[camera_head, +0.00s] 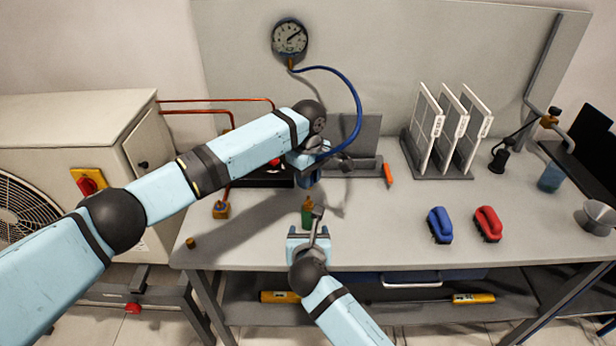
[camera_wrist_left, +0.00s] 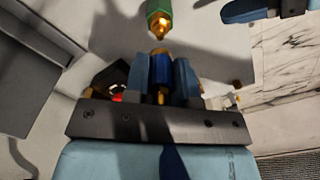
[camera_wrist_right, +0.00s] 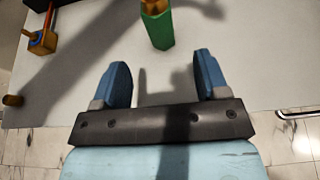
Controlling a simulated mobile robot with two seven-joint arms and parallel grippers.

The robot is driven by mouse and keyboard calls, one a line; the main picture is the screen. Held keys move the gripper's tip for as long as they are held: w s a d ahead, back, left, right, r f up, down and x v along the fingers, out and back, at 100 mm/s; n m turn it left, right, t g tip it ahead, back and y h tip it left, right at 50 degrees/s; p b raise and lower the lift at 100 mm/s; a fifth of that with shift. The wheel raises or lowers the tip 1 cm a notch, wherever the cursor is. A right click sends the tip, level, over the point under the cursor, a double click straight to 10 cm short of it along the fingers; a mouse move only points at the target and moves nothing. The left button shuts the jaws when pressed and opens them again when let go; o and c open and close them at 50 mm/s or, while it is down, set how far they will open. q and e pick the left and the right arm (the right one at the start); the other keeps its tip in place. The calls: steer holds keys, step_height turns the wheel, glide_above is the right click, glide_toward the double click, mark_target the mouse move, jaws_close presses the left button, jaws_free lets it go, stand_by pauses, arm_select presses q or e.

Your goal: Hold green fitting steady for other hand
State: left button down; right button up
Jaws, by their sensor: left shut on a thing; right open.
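The green fitting (camera_head: 307,213) with a brass end is over the grey bench, near its front edge. It shows at the top of the left wrist view (camera_wrist_left: 159,14) and the right wrist view (camera_wrist_right: 158,30). My right gripper (camera_head: 309,232) is open and empty just in front of it; in the right wrist view the fitting is beyond the fingertips, not between them. My left gripper (camera_head: 308,178) is shut on a blue fitting (camera_wrist_left: 161,68) with a brass tip. That tip points toward the green fitting's brass end, with a small gap between them.
A blue hose (camera_head: 352,92) runs from the pressure gauge (camera_head: 290,38) down to my left gripper. A blue brush (camera_head: 440,225) and a red brush (camera_head: 488,224) lie to the right. A rack of white panels (camera_head: 450,130) stands behind. The bench front left is fairly clear.

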steer(key=shift+v, duration=1.15)
arm_select(q)
step_height(320, 180, up, 10)
steer(key=p, duration=0.9)
steer(key=shift+f, duration=0.25)
arm_select(e)
step_height(320, 180, up, 7)
arm_select(q)
steer(key=shift+f, duration=0.1)
